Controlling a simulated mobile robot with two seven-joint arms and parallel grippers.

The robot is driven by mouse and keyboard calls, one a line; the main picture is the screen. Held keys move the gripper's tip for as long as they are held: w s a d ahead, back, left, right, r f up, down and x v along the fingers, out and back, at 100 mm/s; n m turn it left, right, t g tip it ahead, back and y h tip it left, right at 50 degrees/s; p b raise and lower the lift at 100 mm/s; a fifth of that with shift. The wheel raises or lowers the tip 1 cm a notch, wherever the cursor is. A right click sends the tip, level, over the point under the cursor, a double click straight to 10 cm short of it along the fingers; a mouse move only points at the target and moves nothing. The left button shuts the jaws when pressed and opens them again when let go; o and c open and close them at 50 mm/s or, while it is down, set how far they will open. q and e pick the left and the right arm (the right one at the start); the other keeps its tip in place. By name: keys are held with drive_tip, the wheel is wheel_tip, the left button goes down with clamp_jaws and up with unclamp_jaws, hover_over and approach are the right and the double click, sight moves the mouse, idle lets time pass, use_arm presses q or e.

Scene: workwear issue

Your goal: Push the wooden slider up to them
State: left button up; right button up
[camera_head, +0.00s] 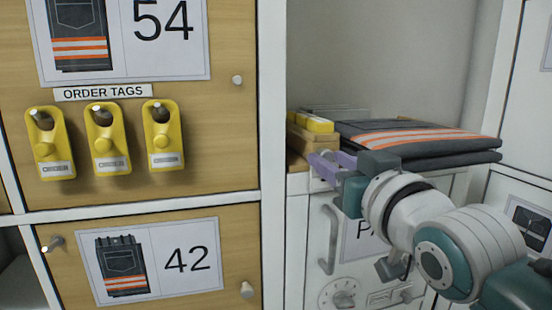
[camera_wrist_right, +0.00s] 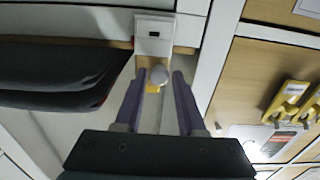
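A low wooden piece, which looks like the slider (camera_head: 306,138), is at the left end of the shelf, left of the folded dark trousers with orange stripes (camera_head: 425,137). My right gripper (camera_head: 322,163) is at the shelf's front edge, just in front of the wood. In the right wrist view its two purple fingers (camera_wrist_right: 158,88) stand apart. A grey round knob (camera_wrist_right: 158,74) shows between the fingertips, with a gap on each side. I cannot tell what the knob belongs to. Dark folded cloth (camera_wrist_right: 60,75) lies left of the fingers there. My left gripper is out of view.
Yellow blocks (camera_head: 311,122) sit on the wood. A white upright post (camera_head: 273,120) stands close left of the shelf. Yellow order tags (camera_head: 107,140) hang on the wooden door at left. A handle (camera_head: 328,240) juts out below my right gripper.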

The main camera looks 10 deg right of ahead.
drive_tip(key=shift+o, duration=1.4)
drive_tip(key=s+p, duration=0.3)
drive_tip(key=s, duration=0.7)
drive_tip(key=shift+d, duration=0.2)
